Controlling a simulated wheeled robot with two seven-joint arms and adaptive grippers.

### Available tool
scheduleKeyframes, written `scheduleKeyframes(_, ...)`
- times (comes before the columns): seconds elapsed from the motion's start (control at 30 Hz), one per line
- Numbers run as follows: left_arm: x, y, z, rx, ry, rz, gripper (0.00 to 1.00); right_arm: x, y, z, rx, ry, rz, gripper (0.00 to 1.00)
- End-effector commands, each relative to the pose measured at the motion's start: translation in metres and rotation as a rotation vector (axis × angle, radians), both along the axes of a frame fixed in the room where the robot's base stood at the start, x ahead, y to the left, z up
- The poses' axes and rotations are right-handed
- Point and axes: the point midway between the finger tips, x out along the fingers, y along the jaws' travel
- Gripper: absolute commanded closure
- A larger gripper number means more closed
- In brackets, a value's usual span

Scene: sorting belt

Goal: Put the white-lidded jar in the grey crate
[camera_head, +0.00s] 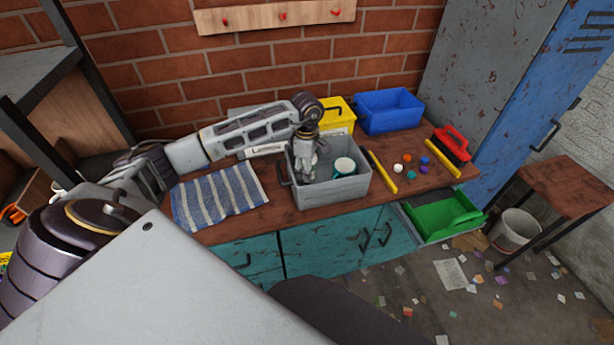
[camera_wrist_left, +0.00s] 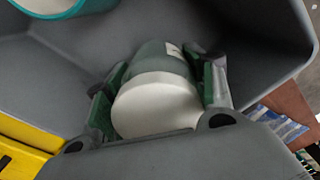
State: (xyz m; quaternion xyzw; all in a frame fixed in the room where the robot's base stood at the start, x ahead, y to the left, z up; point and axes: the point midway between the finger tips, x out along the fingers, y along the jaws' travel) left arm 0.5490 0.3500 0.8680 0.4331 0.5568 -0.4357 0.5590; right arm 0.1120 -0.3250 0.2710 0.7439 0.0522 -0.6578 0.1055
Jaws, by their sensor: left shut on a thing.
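The jar with the white lid (camera_wrist_left: 155,105) has a grey-green body with a small pale label. It is between the two fingers of my left gripper (camera_wrist_left: 162,92), which are shut on it. The head view shows my left gripper (camera_head: 306,172) reaching down inside the grey crate (camera_head: 335,193), at its left part. The crate's inner walls also fill much of the left wrist view (camera_wrist_left: 265,35). The jar is low in the crate; whether it touches the floor I cannot tell. In the head view the gripper hides it. My right gripper is not in view.
A teal-and-white cup-like thing (camera_head: 344,166) stands in the crate's right part. A yellow bin (camera_head: 341,122) and a blue bin (camera_head: 390,112) are behind.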

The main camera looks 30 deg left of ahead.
Motion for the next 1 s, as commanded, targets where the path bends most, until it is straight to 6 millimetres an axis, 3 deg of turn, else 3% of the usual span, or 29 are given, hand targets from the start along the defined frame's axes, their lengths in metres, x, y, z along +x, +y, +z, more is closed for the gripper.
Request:
scheduleKeyframes(0.27, 0.000, 0.000, -0.003, 0.000, 0.001, 0.000, 0.77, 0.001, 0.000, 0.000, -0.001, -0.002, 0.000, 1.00)
scheduleKeyframes(0.63, 0.000, -0.001, -0.036, -0.002, 0.000, 0.000, 0.77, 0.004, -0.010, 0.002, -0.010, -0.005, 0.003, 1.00)
scheduleKeyframes(1.0, 0.000, 0.000, -0.038, -0.001, 0.000, 0.000, 0.77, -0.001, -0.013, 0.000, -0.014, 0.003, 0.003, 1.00)
